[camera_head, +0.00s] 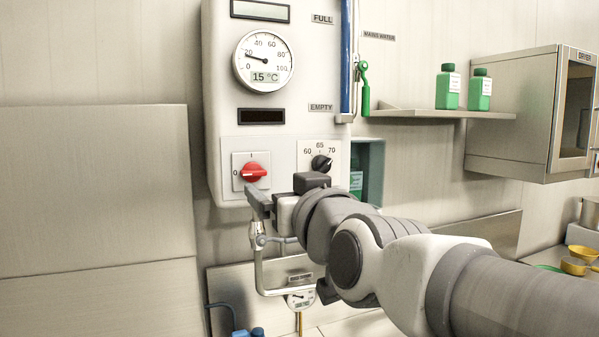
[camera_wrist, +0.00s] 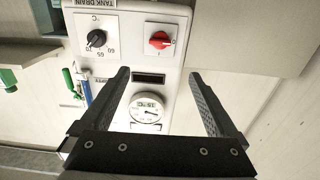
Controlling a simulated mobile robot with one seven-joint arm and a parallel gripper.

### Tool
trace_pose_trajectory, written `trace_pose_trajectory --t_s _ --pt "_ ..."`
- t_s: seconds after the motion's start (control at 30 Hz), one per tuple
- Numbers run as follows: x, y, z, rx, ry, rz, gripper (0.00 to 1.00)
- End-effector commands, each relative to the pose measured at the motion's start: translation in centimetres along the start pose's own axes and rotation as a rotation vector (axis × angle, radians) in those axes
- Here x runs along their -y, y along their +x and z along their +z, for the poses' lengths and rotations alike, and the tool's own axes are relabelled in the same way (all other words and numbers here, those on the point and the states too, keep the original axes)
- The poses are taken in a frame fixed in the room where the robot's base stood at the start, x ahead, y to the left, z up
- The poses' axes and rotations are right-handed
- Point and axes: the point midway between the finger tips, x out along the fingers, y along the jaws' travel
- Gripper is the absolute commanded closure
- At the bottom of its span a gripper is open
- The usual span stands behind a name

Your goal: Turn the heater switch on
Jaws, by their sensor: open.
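The heater switch is a red rotary knob (camera_head: 253,171) on a white square plate at the lower left of the boiler panel. Its handle lies roughly level, toward the "0" mark at left, with the "I" mark above. In the upside-down wrist view the red knob (camera_wrist: 160,41) lies just beyond the open fingertips, roughly centred between them. My gripper (camera_head: 258,203) is empty, just below and in front of the knob in the head view; it also shows in the wrist view (camera_wrist: 159,74). No contact with the knob shows.
A black temperature dial (camera_head: 321,163) sits right of the switch. A round thermometer (camera_head: 263,61) reading 15 °C is above. A metal pipe (camera_head: 262,272) runs below the panel. A green-handled valve (camera_head: 365,88), a shelf (camera_head: 430,113) with green bottles and a dryer cabinet (camera_head: 515,120) are at right.

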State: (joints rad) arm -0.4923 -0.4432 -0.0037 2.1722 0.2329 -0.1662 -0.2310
Motion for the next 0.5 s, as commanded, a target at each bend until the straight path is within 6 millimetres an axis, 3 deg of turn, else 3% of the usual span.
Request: trace_pose_trajectory --t_s 0.5 --pt "0.1 8.1 0.1 0.006 -0.002 -0.001 0.05"
